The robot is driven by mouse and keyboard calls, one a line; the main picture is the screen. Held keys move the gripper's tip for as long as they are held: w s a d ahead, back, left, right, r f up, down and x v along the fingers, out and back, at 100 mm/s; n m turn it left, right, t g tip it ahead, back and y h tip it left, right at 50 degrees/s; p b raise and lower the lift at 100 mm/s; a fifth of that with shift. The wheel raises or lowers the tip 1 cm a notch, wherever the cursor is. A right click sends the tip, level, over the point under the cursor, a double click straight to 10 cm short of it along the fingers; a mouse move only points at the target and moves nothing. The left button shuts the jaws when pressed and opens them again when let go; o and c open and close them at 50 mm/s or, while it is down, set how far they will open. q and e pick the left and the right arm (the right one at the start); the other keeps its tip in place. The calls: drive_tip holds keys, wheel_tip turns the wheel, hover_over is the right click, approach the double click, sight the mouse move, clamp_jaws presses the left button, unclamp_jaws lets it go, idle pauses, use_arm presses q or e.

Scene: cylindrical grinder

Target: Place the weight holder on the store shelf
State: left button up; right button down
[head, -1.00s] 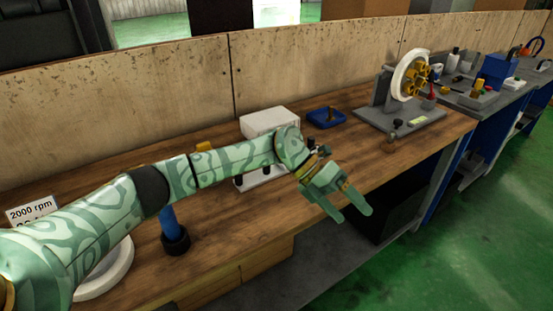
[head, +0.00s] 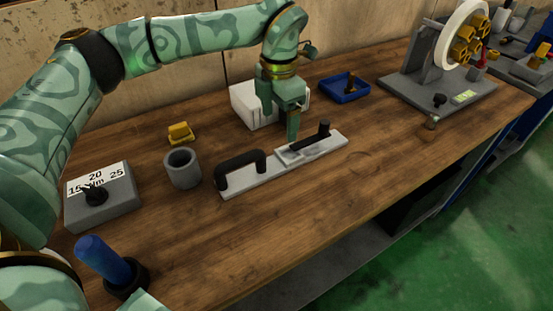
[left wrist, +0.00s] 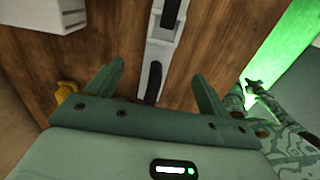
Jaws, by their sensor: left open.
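A long pale bar (head: 265,178) with a black arched handle at its near end and a black knob at its far end lies flat on the wooden bench. It may be the weight holder, but I cannot be sure. My left gripper (head: 283,118) is open and empty, pointing down beside the bar's far half. In the left wrist view the bar (left wrist: 150,58) and its black handle show between the two spread fingers (left wrist: 162,78), below them and apart. A grey lower shelf (head: 325,268) shows under the bench; I cannot tell whether it is the store shelf.
A white box (head: 244,104) stands right behind my gripper. A grey cup (head: 182,168), a yellow piece (head: 180,132) and a grey dial box (head: 100,200) are to the left. A blue tray (head: 345,88) and a wheel stand (head: 440,88) are farther right.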

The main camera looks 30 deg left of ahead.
use_arm(q)
drive_tip(key=b, duration=0.1)
hover_over(280, 157)
drive_tip(key=f, duration=0.5)
drive_tip(key=shift+w+a+f, duration=0.1)
drive_tip(key=shift+a+f, duration=0.1)
drive_tip(key=shift+f, duration=0.1)
drive_tip(key=shift+f+b, duration=0.3)
drive_tip(key=shift+f, duration=0.05)
drive_tip(key=f+b, duration=0.2)
drive_tip(key=f, duration=0.3)
drive_tip(key=shift+d, duration=0.2)
drive_tip(key=shift+r, duration=0.1)
drive_tip(key=shift+c, duration=0.9)
drive_tip(key=c, duration=1.5)
clamp_jaws()
drive_tip(key=shift+r, duration=0.1)
